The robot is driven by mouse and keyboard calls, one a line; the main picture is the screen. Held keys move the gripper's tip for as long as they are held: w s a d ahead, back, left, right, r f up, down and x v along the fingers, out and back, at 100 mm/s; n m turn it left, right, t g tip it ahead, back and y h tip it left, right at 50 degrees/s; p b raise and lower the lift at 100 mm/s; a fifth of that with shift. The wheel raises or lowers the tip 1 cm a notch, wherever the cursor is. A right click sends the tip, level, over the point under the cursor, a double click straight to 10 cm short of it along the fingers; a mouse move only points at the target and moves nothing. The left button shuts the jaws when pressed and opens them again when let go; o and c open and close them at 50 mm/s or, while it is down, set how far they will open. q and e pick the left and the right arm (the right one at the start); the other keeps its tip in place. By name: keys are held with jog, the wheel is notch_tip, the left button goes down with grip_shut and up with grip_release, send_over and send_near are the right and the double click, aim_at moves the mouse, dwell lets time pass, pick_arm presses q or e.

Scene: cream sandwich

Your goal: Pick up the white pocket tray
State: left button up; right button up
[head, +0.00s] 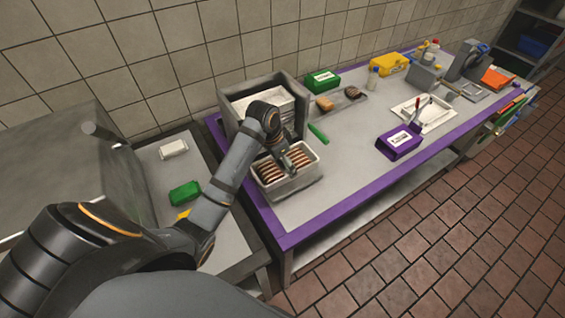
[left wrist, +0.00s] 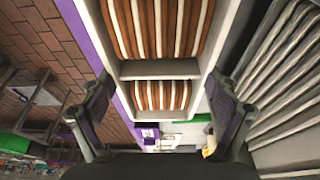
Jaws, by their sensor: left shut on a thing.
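The white pocket tray (head: 298,184) is at the left end of the purple-edged table in the head view, with rows of brown-and-cream sandwiches in its pockets. In the left wrist view the tray (left wrist: 160,69) runs up between the fingers, and a pale divider separates two pockets of sandwiches. My left gripper (head: 288,158) reaches over the tray and is shut on it; its fingers (left wrist: 160,88) lie along opposite sides in the wrist view. I cannot tell whether the tray's underside touches the table. My right gripper is not in view.
A grey open box (head: 232,112) with pale contents stands right behind the tray. A green handled item (head: 318,132) lies to its right. A green box (head: 323,80), a purple box (head: 399,143) and a white tray (head: 440,115) stand further right. The table's front middle is clear.

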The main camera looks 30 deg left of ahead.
pick_arm(q)
jog(key=s+d+r, duration=0.3)
jog(key=s+d, duration=0.1)
jog(key=s, duration=0.2)
jog(key=shift+s, duration=0.2)
jog(key=shift+r, duration=0.1)
